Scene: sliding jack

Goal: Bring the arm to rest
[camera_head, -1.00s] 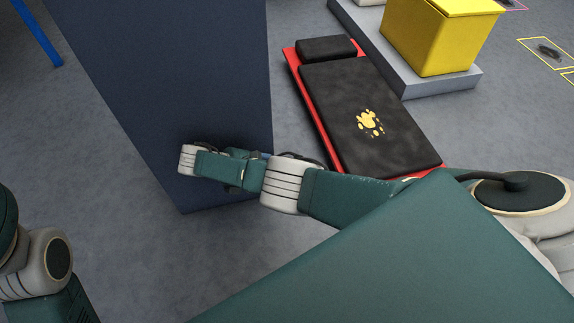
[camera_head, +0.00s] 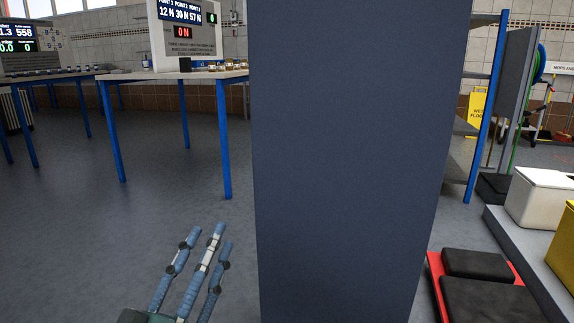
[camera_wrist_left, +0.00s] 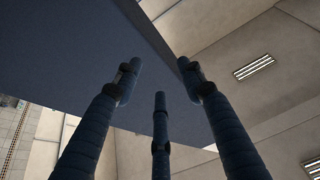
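My left gripper (camera_head: 207,240) is low in the head view, left of a tall dark blue block (camera_head: 350,150). Its three blue fingers point up and stand apart, with nothing between them. In the left wrist view the same fingers (camera_wrist_left: 160,72) are spread and empty, pointing up. The dark blue block (camera_wrist_left: 70,45) fills the upper left there, beyond the fingers; I cannot tell the exact gap. My right arm and gripper are out of both views.
Blue-legged tables (camera_head: 226,140) with displays stand at the back left. A red board with black pads (camera_head: 476,265) lies at lower right, beside a grey platform with a white box (camera_head: 540,195) and a yellow box (camera_head: 566,240). The floor at left is clear.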

